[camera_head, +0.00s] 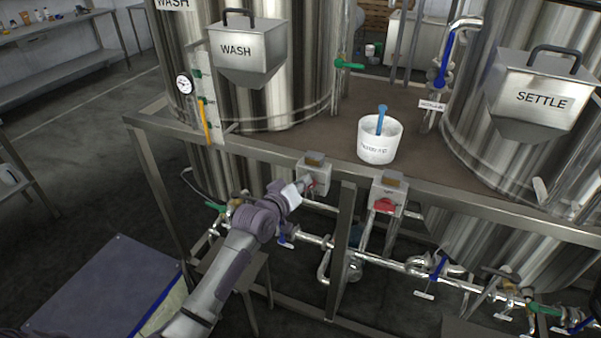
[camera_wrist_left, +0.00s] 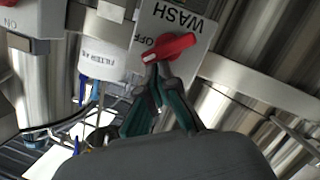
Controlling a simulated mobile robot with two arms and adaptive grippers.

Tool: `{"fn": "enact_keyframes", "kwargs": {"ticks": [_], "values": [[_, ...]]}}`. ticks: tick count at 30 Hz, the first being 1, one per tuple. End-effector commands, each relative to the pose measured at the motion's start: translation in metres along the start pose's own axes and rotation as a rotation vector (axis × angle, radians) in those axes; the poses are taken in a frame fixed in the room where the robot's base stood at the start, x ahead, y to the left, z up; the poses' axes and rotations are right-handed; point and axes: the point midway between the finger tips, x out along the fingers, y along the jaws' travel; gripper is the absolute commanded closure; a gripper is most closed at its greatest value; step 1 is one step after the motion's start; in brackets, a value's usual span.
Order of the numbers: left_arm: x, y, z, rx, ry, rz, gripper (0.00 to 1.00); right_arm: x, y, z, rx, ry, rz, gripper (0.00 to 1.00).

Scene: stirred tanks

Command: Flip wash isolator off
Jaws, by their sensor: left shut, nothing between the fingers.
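The wash isolator is a small grey box (camera_head: 318,172) on the platform's front rail. In the left wrist view its face (camera_wrist_left: 190,22) reads WASH and OFF, upside down. Its red rotary handle (camera_wrist_left: 172,46) lies slanted across the face, with a pale mark at its left end. My left gripper (camera_head: 302,187) is at the front of this box. In the left wrist view its fingertips (camera_wrist_left: 157,72) are together, at the lower edge of the red handle, with nothing seen between them. Whether they touch the handle is unclear. My right gripper is out of view.
A second isolator box (camera_head: 390,192) with a red handle sits to the right on the same rail. A white bucket (camera_head: 379,146) with a blue-handled tool stands on the platform above. WASH (camera_head: 240,50) and SETTLE (camera_head: 535,95) tanks stand behind. Pipes and valves (camera_head: 430,268) run below.

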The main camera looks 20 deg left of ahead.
Motion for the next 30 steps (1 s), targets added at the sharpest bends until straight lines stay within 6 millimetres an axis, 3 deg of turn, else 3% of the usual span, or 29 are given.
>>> {"fn": "enact_keyframes", "kwargs": {"ticks": [1, 6, 15, 23, 30], "values": [[-0.001, 0.005, -0.001, 0.042, -0.005, -0.011, 1.00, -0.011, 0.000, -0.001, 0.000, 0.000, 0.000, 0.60], [0.000, 0.009, 0.003, 0.197, -0.005, -0.050, 1.00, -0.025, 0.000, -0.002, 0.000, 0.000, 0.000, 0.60], [0.002, 0.011, 0.011, 0.441, -0.005, -0.111, 1.00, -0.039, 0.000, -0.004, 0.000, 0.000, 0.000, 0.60], [0.002, 0.010, 0.009, 0.439, -0.003, -0.111, 1.00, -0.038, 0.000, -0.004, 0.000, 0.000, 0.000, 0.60], [0.002, 0.026, -0.020, 0.441, -0.001, -0.111, 1.00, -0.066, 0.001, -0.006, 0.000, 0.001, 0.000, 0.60]]}}
